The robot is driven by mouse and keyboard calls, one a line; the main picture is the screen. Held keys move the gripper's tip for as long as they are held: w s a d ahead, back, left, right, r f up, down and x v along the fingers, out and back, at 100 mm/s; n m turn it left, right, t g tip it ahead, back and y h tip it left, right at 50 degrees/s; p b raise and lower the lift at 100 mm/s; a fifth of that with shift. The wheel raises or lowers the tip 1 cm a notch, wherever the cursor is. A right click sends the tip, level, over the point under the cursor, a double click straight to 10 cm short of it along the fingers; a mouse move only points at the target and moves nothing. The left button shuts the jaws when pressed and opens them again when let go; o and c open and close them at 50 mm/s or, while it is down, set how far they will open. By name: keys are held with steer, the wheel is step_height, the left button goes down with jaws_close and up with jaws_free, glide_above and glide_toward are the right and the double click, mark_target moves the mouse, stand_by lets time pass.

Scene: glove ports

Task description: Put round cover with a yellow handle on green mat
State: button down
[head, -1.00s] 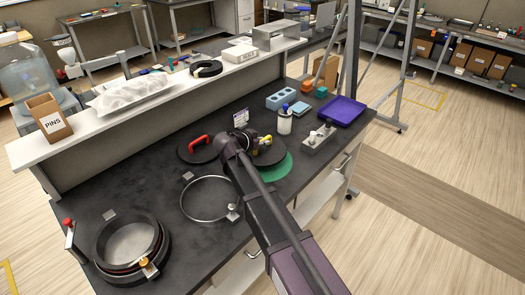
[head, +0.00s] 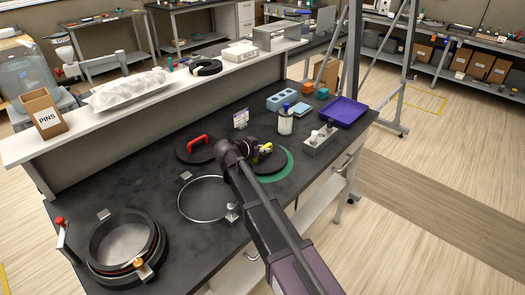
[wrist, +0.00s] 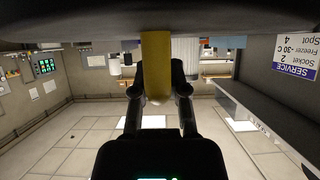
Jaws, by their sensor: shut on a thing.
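The round dark cover (head: 273,163) with a yellow handle (head: 265,148) is at the green mat (head: 287,170). It overlaps most of the mat, and a green crescent shows at its right and lower edge. Whether it touches the mat or hangs just above it I cannot tell. My gripper (wrist: 158,98) is shut on the yellow handle, which stands between its two fingers in the wrist view (wrist: 156,65). The cover's dark underside or face (wrist: 160,18) fills the top of that view. My arm hides part of the cover in the head view.
A similar cover with a red handle (head: 197,148) lies to the left. A metal ring (head: 207,199) and a round port (head: 124,246) are nearer the front left. A white bottle (head: 285,122), a grey block with pegs (head: 320,140) and a purple tray (head: 343,112) stand to the right.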

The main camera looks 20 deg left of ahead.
steer(key=shift+f, duration=0.15)
steer(key=c, duration=0.6)
jaws_free()
steer(key=shift+c, duration=0.2)
steer(key=shift+r, duration=0.2)
steer(key=shift+s+r, duration=0.15)
steer(key=shift+s, duration=0.1)
steer(key=p+v, duration=0.5)
steer(key=v, duration=0.6)
steer(key=shift+s+a+p, duration=0.15)
steer(key=shift+a+p, duration=0.05)
steer(key=shift+p, duration=0.2)
